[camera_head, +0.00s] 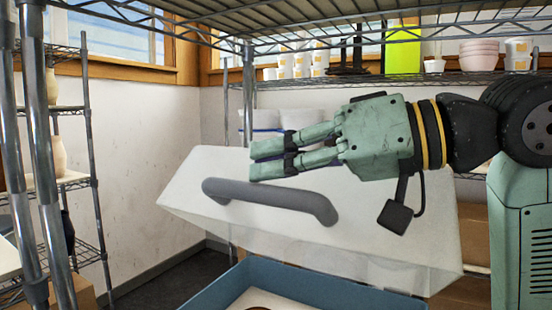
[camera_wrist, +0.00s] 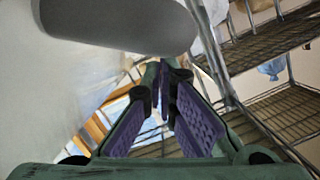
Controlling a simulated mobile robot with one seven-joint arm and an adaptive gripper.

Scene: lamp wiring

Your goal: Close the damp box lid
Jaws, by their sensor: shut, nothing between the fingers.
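The damp box lid (camera_head: 400,200) is a whitish, partly see-through cover that stands raised and tilted above the box in the head view. Its grey bar handle (camera_head: 270,197) runs across the face turned to me. The blue box (camera_head: 225,289) shows below at the bottom edge, with its lower part out of frame. My gripper (camera_head: 258,160) is shut and empty, in front of the lid face just above the handle, pointing left. In the wrist view the handle (camera_wrist: 120,20) fills the top and the lid (camera_wrist: 30,90) the left side. I cannot tell whether the fingers touch the lid.
A metal wire rack frames the left and top, with an upright post (camera_head: 45,180) at the left. A back shelf (camera_head: 470,79) holds pots, cups and a yellow-green item. A pale wall (camera_head: 130,130) and open floor (camera_head: 180,270) lie behind at left.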

